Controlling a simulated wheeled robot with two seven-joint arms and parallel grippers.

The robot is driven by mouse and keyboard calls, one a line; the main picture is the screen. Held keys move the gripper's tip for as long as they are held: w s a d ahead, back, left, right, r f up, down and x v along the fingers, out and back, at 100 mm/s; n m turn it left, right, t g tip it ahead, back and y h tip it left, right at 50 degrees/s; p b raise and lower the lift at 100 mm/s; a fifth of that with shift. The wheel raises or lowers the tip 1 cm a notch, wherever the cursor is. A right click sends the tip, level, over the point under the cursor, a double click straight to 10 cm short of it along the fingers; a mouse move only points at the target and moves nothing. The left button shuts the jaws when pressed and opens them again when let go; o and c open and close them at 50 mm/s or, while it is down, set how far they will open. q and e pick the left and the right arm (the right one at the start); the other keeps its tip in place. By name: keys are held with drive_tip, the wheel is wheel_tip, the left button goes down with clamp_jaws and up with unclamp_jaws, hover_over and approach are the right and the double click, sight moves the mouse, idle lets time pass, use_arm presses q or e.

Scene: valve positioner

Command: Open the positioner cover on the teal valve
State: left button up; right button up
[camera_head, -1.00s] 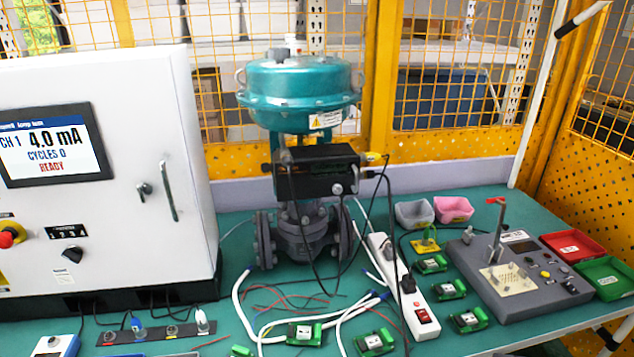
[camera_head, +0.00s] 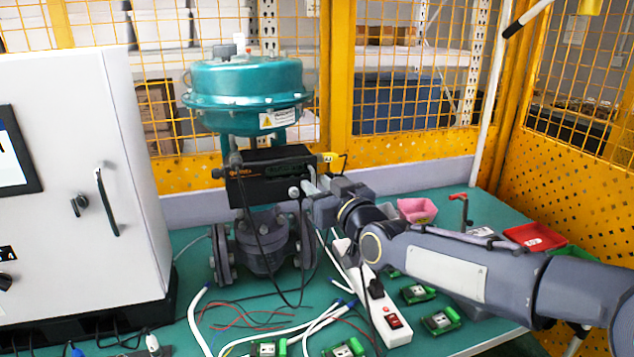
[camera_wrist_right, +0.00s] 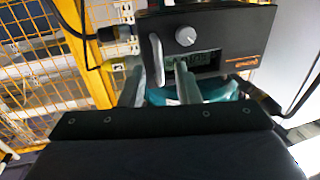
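The teal valve (camera_head: 248,95) stands on the bench, with the black positioner (camera_head: 265,182) mounted below its round top. In the right wrist view the positioner's front cover (camera_wrist_right: 232,32) fills the top, apparently inverted, with a round knob (camera_wrist_right: 186,36), a small display (camera_wrist_right: 200,60) and a pale bar handle (camera_wrist_right: 157,58). The cover looks shut. My right gripper (camera_head: 314,188) is at the positioner's right end. In the wrist view its fingers (camera_wrist_right: 160,82) are apart, one either side of the handle's line; contact cannot be told. My left gripper is out of view.
A white cabinet (camera_head: 85,190) stands left of the valve. A power strip (camera_head: 392,325), white cables and green circuit boards (camera_head: 440,320) lie in front. A pink bin (camera_head: 417,210) and red tray (camera_head: 535,237) are at the right. A yellow mesh fence (camera_head: 400,150) closes the back.

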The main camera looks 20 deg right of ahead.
drive_tip(key=shift+w+a, duration=0.15)
drive_tip(key=shift+w, duration=0.45)
clamp_jaws()
